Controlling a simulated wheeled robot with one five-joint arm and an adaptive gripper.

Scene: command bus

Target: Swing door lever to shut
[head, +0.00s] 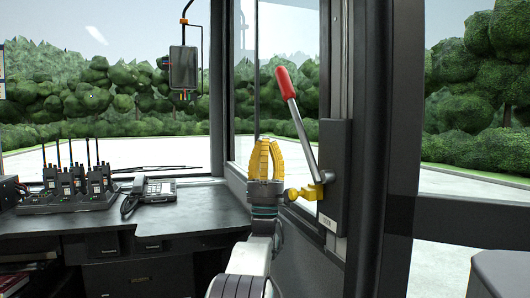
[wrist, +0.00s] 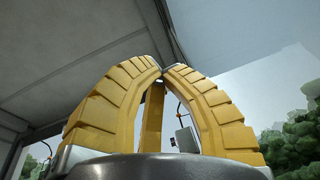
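The door lever (head: 303,138) has a grey rod and a red grip (head: 286,83), and it leans up and to the left in the head view. Its yellow pivot (head: 312,191) sits on a dark mounting plate (head: 335,178) on the door post. My gripper (head: 265,143) points upward, left of the lever's rod and lower than the red grip. In the wrist view my gripper (wrist: 162,70) has its yellow fingertips together, with nothing seen between them. The lever does not show in the wrist view. In the head view the gripper appears apart from the rod.
A dark desk (head: 120,220) at the left holds several radios in a charger (head: 70,203) and a telephone (head: 150,190). A mirror (head: 184,67) hangs outside the windscreen. The wide door post (head: 390,120) stands right of the lever. A yellow knob (head: 292,195) is beside the pivot.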

